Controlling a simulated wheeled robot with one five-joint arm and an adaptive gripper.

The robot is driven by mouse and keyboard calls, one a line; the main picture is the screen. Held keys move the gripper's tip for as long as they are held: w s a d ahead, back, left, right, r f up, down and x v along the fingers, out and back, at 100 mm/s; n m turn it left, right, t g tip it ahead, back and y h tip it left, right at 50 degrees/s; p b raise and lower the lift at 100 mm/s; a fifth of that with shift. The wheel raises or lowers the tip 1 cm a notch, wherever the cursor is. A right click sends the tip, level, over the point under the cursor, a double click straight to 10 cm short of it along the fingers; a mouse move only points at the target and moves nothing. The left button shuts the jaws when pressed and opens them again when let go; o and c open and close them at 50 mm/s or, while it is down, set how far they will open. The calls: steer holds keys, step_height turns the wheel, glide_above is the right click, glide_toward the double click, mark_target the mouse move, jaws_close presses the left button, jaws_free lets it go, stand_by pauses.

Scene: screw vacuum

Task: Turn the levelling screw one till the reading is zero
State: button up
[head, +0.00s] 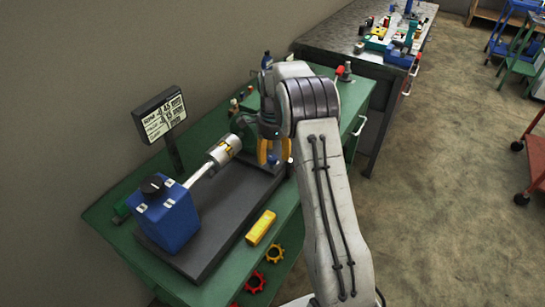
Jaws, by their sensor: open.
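A dark base plate (225,222) lies on a green workbench (105,212). On it stand a blue box (168,222) with a black knob (153,184) and a silver cylinder (224,150) on a light rod. A display (160,115) on a post stands behind; its digits are too small to read surely. My gripper (274,153), with orange fingers, is open at the right end of the plate, close to a dark green part (246,134). My arm hides much of that end. I cannot make out levelling screw one or whether the fingers touch anything.
A yellow block (260,228) lies at the plate's front edge. Red (254,282) and yellow (274,253) handwheels are at the bench's front. A second bench (335,40) with small parts stands behind. The floor to the right is mostly clear, with a red cart (535,160) at the edge.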

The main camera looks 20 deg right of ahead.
steer(key=shift+f, duration=0.9)
steer(key=shift+o, duration=0.2)
jaws_close()
